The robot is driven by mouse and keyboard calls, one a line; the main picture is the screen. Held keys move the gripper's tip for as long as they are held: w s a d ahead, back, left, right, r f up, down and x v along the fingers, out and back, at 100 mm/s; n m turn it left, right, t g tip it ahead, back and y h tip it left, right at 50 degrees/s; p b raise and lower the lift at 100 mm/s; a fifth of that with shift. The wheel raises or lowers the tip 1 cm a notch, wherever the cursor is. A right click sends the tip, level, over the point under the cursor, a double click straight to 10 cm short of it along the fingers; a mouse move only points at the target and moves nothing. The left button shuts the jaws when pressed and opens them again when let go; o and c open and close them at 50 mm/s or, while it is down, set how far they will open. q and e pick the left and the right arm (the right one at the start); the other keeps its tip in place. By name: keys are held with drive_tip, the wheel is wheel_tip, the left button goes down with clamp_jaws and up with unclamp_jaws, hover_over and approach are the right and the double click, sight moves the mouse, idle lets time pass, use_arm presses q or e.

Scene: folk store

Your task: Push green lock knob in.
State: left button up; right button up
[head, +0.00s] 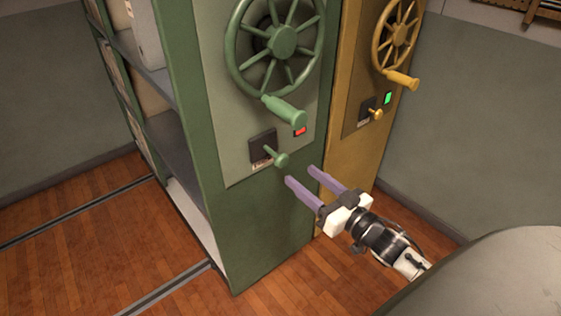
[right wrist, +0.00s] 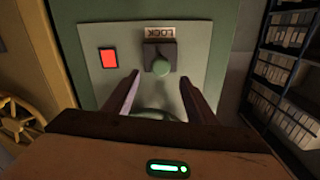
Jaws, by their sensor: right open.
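The green lock knob (head: 281,159) sticks out from a dark plate on the green cabinet's end panel, below the green handwheel (head: 282,42). In the right wrist view the knob (right wrist: 162,67) sits below an upside-down LOCK label (right wrist: 175,32). My right gripper (head: 301,175) is open and empty, with purple fingers pointing at the panel, to the right of and below the knob in the head view. In the right wrist view its fingers (right wrist: 160,82) lie either side of the knob, apart from it. A red light (head: 300,132) glows beside the knob. My left gripper does not show.
The yellow cabinet (head: 348,140) stands at the right with its own handwheel (head: 397,35), yellow knob (head: 376,114) and green light (head: 388,98). The green wheel's handle (head: 284,111) juts out above the knob. Floor rails (head: 165,290) run across the wooden floor at the left.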

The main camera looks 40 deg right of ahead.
sight(284, 162)
drive_tip(key=w, duration=0.6)
drive_tip(key=w+a, duration=0.1)
drive_tip(key=w, duration=0.2)
drive_tip(key=shift+w, duration=0.2)
